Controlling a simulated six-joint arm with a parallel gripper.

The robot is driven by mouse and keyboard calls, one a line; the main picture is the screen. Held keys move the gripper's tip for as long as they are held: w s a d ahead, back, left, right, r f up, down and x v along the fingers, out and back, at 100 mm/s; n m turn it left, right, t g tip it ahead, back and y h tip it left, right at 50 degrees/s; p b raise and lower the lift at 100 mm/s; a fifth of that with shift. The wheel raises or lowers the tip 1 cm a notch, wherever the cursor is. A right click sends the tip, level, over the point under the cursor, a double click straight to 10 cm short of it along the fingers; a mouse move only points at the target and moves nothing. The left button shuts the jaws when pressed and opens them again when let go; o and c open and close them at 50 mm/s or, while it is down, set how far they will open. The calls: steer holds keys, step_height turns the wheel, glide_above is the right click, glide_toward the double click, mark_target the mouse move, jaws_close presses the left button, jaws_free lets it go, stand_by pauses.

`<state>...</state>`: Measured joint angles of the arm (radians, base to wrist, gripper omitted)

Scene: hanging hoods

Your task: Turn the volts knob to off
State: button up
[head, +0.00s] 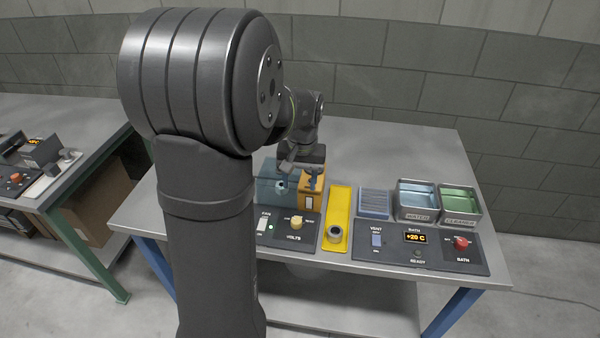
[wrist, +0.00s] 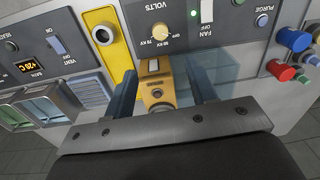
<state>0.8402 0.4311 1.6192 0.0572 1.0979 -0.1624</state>
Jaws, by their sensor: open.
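The volts knob (head: 296,222) is a small cream-yellow knob on a dark panel at the table's front, above the VOLTS label. In the wrist view the panel is upside down, and the knob (wrist: 162,32) is at top centre. Its exact pointer direction is too small to tell. My gripper (head: 298,180) is behind the knob in the head view, over the orange and teal boxes. In the wrist view my gripper (wrist: 160,82) has its two fingers spread, with the orange box (wrist: 156,80) showing between them. The fingers are apart from the knob.
A white FAN switch (head: 262,225) sits left of the knob. A yellow stand (head: 339,207) with a grey ring stands to the right. Farther right are a BATH panel with a red knob (head: 461,243) and blue and green basins. The table behind is clear.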

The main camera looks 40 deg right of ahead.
mark_target(297, 220)
step_height(297, 220, up, 2)
steer(key=shift+d+r, duration=0.1)
steer(key=shift+r, duration=0.05)
stand_by(0.6)
steer(key=f, duration=1.7)
steer(key=shift+w+a+f, duration=0.25)
steer(key=shift+a, duration=0.1)
